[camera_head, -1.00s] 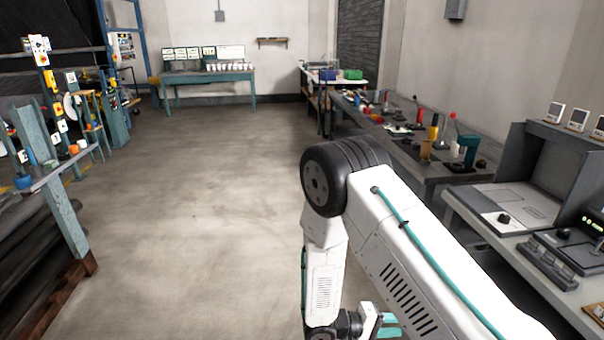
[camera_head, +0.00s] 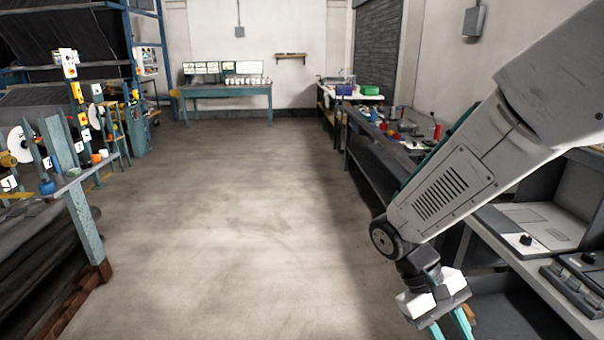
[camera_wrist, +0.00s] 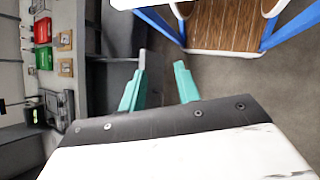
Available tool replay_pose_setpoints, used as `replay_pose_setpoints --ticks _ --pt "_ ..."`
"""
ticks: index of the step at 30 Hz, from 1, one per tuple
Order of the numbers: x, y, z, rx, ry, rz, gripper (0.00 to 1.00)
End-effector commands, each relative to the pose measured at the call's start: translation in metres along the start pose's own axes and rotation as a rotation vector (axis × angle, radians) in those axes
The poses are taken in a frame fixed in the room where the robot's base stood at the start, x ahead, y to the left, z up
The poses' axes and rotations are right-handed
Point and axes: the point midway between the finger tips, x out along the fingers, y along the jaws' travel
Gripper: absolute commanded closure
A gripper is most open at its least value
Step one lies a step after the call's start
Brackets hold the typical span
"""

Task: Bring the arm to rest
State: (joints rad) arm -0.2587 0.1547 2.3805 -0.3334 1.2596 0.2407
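My gripper (camera_head: 452,328) hangs at the lower right in the head view, at the end of my white arm, beside the right-hand workbench. In the wrist view its two teal fingers (camera_wrist: 162,80) stand apart with nothing between them. My arm is folded, with the upper link sloping down from the top right and the forearm pointing down toward the floor. The lower ends of the fingers are cut off by the head view's bottom edge.
A grey workbench with a console (camera_head: 540,225) stands close on the right. A long bench (camera_head: 372,160) with small items lies beyond it. A teal table (camera_head: 228,90) stands at the back. A bench with tools (camera_head: 80,185) is on the left. The middle floor (camera_head: 220,220) is clear.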

Motion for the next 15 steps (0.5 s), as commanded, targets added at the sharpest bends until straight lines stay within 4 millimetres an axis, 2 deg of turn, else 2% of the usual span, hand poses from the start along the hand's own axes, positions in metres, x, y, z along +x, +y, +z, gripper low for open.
replay_pose_setpoints --ticks 3,15 --pt "-0.016 0.004 0.03 0.006 0.095 -0.11 0.67" --pt "-0.051 0.009 0.116 0.101 0.456 -0.371 0.67"
